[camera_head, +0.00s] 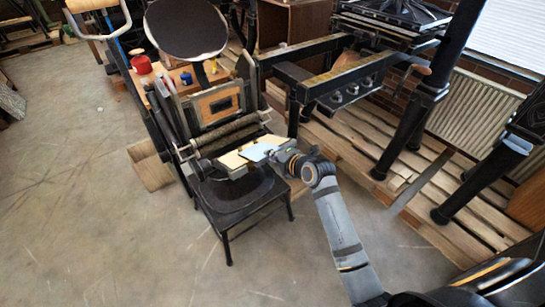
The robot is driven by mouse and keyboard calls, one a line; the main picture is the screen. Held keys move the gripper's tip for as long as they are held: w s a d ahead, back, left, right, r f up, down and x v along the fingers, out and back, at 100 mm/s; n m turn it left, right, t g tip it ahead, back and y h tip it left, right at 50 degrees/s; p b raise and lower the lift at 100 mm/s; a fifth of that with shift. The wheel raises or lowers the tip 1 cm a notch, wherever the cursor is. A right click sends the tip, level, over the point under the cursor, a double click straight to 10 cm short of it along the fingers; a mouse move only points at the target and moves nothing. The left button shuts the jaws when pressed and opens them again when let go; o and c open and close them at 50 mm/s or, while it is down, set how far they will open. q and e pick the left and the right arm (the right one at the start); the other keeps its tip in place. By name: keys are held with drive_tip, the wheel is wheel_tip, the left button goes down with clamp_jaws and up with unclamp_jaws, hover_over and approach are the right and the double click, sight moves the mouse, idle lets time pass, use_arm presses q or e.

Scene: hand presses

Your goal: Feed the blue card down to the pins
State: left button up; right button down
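The light blue card (259,152) lies flat-looking over the cream-coloured bed (232,160) of the black hand press, just in front of its dark rollers (230,133). My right gripper (276,154) is at the card's right edge, with its arm coming up from the lower right. The fingers look closed around that edge, but they are small and partly hidden. The pins are too small to make out. My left gripper is not in view.
A round dark disc (186,28) rises behind the press. A larger press frame (340,75) stands to the right on wooden pallets.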

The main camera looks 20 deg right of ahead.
drive_tip(key=c, duration=2.1)
unclamp_jaws()
drive_tip(key=o, duration=0.7)
drive_tip(key=shift+c, duration=0.2)
drive_tip(key=shift+c, duration=0.4)
drive_tip(key=shift+p+v, duration=1.4)
drive_tip(key=shift+v, duration=0.9)
